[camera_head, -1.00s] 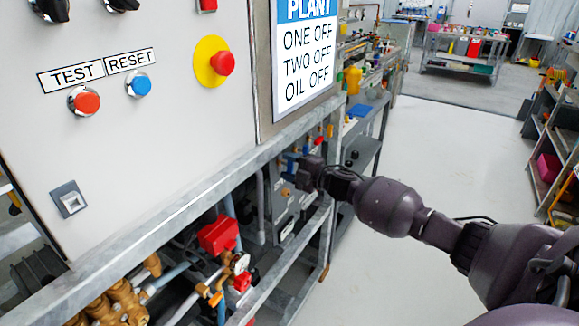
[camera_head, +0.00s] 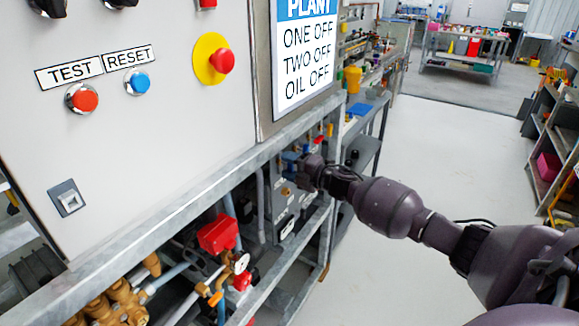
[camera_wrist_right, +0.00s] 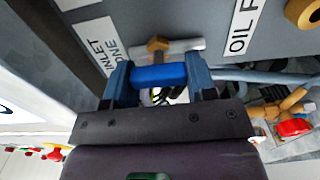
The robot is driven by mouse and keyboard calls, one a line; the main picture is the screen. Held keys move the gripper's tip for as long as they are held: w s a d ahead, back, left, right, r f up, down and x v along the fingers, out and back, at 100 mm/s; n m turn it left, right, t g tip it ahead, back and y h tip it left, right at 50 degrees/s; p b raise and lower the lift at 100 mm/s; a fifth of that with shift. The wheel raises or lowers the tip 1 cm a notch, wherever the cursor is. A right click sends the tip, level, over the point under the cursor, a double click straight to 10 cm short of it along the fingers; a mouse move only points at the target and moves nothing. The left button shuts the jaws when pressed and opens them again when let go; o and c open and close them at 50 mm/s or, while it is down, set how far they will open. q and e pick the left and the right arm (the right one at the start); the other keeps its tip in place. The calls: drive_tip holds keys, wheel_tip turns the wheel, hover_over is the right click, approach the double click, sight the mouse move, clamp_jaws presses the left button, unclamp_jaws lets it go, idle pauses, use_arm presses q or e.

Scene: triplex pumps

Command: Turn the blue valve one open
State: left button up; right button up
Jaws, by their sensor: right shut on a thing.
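The blue valve one handle (camera_wrist_right: 158,76) is a short blue bar in the right wrist view, in front of a brass and steel valve stem (camera_wrist_right: 158,44) on a grey panel. A label reading "INLET ONE" (camera_wrist_right: 100,42) is beside it. My right gripper (camera_wrist_right: 158,84) has a blue finger on each side of the handle and is shut on it. In the head view my right gripper (camera_head: 300,170) reaches into the frame at the grey panel, and the handle is mostly hidden there. My left gripper is not in view.
A grey metal frame rail (camera_head: 200,195) runs in front of the panel. A red-handled valve (camera_head: 217,235) and brass pump parts (camera_head: 110,305) sit below left. An "OIL F..." label (camera_wrist_right: 243,25) is right of the handle. Open floor (camera_head: 440,150) lies to the right.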

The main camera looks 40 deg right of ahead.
drive_tip(key=o, duration=0.9)
drive_tip(key=shift+p+v, duration=0.65)
drive_tip(key=shift+v, duration=4.75)
